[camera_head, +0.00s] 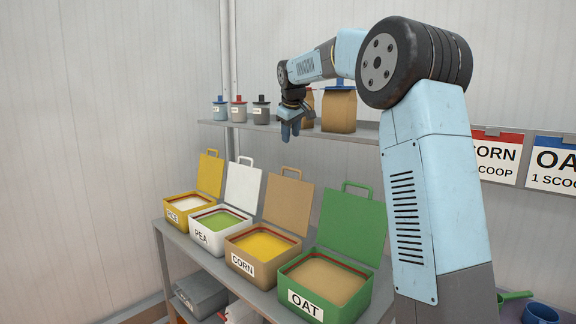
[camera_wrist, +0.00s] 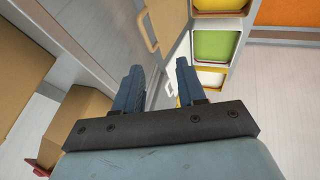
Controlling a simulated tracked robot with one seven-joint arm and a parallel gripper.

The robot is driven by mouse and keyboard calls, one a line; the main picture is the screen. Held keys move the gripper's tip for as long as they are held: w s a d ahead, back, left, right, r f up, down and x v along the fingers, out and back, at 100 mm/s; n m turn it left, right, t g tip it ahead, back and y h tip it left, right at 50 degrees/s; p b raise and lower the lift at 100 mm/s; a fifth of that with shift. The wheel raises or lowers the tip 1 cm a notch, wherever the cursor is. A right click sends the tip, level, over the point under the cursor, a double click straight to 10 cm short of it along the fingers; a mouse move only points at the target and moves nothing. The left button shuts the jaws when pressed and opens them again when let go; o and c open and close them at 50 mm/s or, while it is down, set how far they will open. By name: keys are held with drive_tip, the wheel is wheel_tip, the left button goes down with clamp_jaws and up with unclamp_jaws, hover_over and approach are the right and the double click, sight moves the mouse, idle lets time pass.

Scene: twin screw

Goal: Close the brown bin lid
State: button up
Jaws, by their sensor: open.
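The brown bin (camera_head: 237,250), labelled CORN and filled with yellow contents, stands on the grey table between the white and green bins. Its tan lid (camera_head: 287,212) is open, standing upright at the back with a handle on top. In the wrist view the brown lid (camera_wrist: 167,22) is at the top centre, its handle to the left. My gripper (camera_head: 291,136) is open and empty, pointing down above and behind the brown lid, near the shelf. In the wrist view my gripper's two fingers (camera_wrist: 158,70) are apart with nothing between them.
The yellow RICE bin (camera_head: 176,214), white PEA bin (camera_head: 198,242) and green OAT bin (camera_head: 303,304) also have upright lids. The shelf (camera_head: 340,133) behind holds small jars (camera_head: 239,110) and brown bags (camera_head: 338,108). A blue cup (camera_head: 541,313) is at the lower right.

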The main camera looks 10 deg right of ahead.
drive_tip(key=shift+n, duration=0.4)
drive_tip(key=w+f, duration=0.4)
drive_tip(key=w+d+f, duration=0.1)
drive_tip(key=w+f, duration=0.9)
drive_tip(key=shift+w+d+f, duration=0.1)
drive_tip(key=shift+d+f, duration=0.05)
drive_tip(key=shift+d, duration=0.2)
clamp_jaws()
